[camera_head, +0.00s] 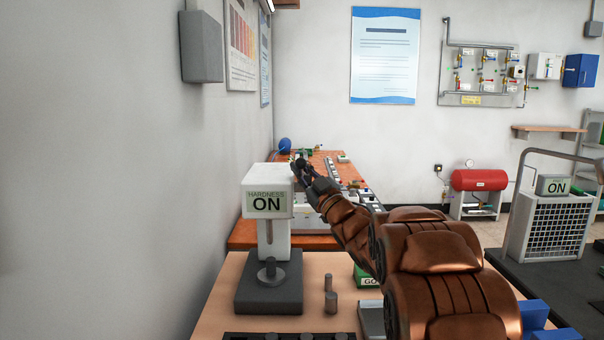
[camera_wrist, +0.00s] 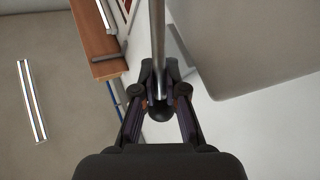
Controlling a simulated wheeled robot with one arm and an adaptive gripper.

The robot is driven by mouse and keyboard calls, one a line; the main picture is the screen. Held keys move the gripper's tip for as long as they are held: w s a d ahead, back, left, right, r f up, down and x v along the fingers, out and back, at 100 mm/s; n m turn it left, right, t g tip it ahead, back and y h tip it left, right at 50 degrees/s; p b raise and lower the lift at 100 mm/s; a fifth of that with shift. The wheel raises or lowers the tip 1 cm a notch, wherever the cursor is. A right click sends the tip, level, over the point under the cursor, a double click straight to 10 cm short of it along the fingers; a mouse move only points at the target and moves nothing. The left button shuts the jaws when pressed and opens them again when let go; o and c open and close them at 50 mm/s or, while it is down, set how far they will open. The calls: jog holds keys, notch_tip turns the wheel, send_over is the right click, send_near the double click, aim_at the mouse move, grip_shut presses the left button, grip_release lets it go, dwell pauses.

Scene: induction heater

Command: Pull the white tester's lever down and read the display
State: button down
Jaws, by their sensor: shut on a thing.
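The white tester (camera_head: 282,174) stands on a dark grey base (camera_head: 284,294) on the near wooden table. Its display (camera_head: 267,202) faces me and reads "HARDNESS ON", with no number. A small dark round stand (camera_head: 270,272) sits on the base under the white head. My gripper (camera_head: 303,168) is at the upper right side of the white head. In the wrist view my gripper (camera_wrist: 159,98) is shut on the tester's lever (camera_wrist: 158,40), a straight metal rod, near a dark rounded end. In the head view my fingers mostly hide the lever.
Two small grey cylinders (camera_head: 331,302) stand right of the tester. A green box (camera_head: 367,279) marked "GO" is partly hidden by my arm. A dark tray (camera_head: 248,337) lies at the front edge. A wall is close on the left. Another bench (camera_head: 244,236) with equipment stands behind.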

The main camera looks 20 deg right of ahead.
dwell(0.3)
jog(key=c, duration=1.2)
grip_release()
jog(key=shift+r+p, duration=0.15)
jog(key=shift+p, duration=0.2)
